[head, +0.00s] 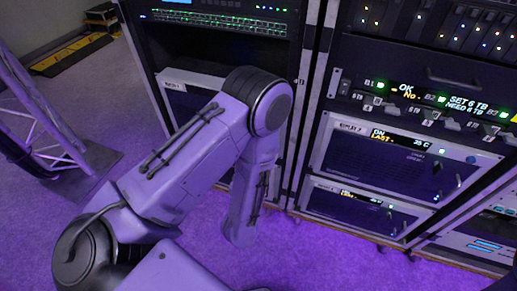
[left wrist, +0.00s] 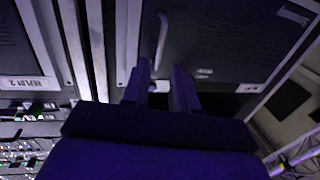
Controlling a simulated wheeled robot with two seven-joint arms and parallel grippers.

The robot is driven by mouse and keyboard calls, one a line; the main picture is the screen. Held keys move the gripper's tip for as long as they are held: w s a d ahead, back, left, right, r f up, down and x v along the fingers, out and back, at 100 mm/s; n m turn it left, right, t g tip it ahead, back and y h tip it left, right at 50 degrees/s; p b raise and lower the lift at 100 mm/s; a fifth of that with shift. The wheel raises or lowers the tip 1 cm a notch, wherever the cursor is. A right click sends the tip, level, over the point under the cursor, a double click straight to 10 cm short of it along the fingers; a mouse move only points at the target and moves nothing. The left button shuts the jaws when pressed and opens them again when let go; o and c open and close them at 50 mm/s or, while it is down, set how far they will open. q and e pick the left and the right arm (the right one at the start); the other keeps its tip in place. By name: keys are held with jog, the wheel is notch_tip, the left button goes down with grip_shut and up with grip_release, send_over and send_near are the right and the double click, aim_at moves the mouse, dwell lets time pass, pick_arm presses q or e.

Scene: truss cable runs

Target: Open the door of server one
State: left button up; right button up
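The server one unit (head: 190,82), with a pale front strip, sits in the left rack and is mostly hidden behind my left arm in the head view. In the left wrist view a dark door panel (left wrist: 215,40) carries a pale upright bar handle (left wrist: 162,42). The left gripper is hidden in the head view. My right gripper is in neither view.
The right rack (head: 318,130) holds several lit units, including a second replay unit (head: 385,160). A metal truss (head: 40,120) stands on a dark base at the left. Purple floor (head: 290,260) is open in front of the racks.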

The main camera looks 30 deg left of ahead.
pick_arm(q)
jog(key=x, duration=1)
jog(key=shift+a+r, duration=0.1)
grip_shut()
